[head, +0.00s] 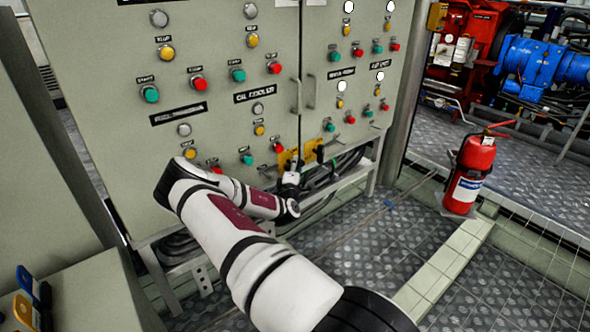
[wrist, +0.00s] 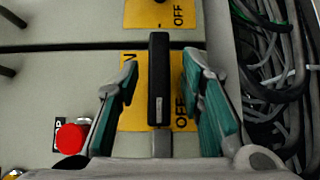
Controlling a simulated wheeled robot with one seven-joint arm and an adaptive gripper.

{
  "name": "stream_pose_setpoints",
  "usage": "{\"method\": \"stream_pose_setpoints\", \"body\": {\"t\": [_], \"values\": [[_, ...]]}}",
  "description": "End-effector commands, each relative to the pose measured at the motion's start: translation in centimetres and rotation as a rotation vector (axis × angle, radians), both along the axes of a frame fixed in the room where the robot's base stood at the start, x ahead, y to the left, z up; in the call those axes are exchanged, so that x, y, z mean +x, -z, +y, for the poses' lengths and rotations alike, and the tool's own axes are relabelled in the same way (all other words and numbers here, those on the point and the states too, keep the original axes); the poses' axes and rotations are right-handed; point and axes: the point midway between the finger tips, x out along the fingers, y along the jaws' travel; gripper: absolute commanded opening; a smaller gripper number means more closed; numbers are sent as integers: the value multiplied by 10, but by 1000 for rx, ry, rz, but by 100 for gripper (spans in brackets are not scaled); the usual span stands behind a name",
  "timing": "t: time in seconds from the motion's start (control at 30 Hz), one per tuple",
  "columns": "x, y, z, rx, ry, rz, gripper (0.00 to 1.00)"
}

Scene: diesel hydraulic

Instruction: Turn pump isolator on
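The pump isolator is a black bar handle (wrist: 159,85) on a yellow plate (wrist: 131,118) in the wrist view. The plate carries "OFF" on the right and a partly hidden "ON" on the left. The handle lies lengthwise up the wrist picture, between the two teal-padded fingers of my gripper (wrist: 160,72). The fingers are apart, with a gap on each side of the handle. In the head view my gripper (head: 291,172) is at the yellow plate (head: 284,158) low on the left cabinet, and hides much of the handle.
A second yellow isolator plate (head: 314,148) sits on the neighbouring cabinet; it shows in the wrist view (wrist: 146,14). A red button (wrist: 70,139) is left of my fingers. Loose cables (wrist: 280,95) run close on the right. A fire extinguisher (head: 470,173) stands on the floor at right.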

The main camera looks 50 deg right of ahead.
Motion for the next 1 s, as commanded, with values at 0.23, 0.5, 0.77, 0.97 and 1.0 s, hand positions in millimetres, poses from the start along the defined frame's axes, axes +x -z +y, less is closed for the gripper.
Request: {"method": "stream_pose_setpoints", "body": {"t": [0.23,0.5,0.77,0.97,1.0], "values": [[3,0,-6,-1,1,1,35],[3,0,-5,0,1,0,6],[2,0,-5,3,1,-1,0],[3,-2,-5,42,1,-9,0],[2,-3,-5,58,1,-14,0]]}}
